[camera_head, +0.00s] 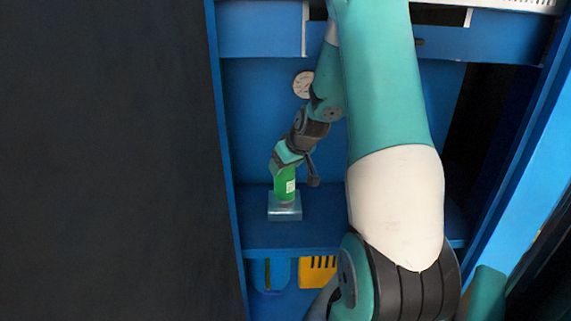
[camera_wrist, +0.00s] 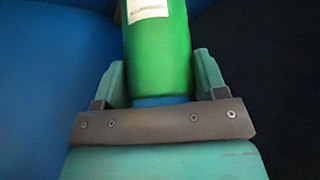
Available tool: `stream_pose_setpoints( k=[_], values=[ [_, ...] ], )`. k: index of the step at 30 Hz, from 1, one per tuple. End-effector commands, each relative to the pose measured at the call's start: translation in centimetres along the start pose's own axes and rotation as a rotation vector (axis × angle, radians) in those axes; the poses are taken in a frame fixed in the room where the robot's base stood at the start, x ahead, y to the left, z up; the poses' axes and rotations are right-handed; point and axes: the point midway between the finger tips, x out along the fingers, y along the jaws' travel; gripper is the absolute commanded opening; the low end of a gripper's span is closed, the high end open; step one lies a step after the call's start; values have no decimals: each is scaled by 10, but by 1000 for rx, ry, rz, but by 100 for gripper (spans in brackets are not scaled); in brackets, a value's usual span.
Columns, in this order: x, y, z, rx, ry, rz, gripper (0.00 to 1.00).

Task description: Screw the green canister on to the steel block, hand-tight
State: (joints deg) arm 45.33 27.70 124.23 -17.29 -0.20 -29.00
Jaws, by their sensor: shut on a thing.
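The green canister (camera_head: 285,185) with a white label is upright over the steel block (camera_head: 285,211) on the blue shelf. Its lower end meets the top of the block in the head view; whether its thread is engaged cannot be told. My gripper (camera_head: 287,158) is shut on the upper part of the canister from above. In the wrist view my gripper (camera_wrist: 158,72) has one finger on each side of the canister (camera_wrist: 158,55). The block does not show in the wrist view.
The blue shelf (camera_head: 290,236) has bare room around the block. A round pale dial (camera_head: 303,84) is close beside my arm. A yellow slotted thing (camera_head: 318,271) is below the shelf. Blue frame posts (camera_head: 228,150) bound the bay. My arm hides much of the right side.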

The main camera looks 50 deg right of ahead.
Motion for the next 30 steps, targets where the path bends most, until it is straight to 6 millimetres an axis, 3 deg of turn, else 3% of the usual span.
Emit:
stream_pose_setpoints(
  k=[27,30],
  values=[
    [6,0,3,1,2,1,27],
    [7,-4,2,77,2,51,27]
  ],
)
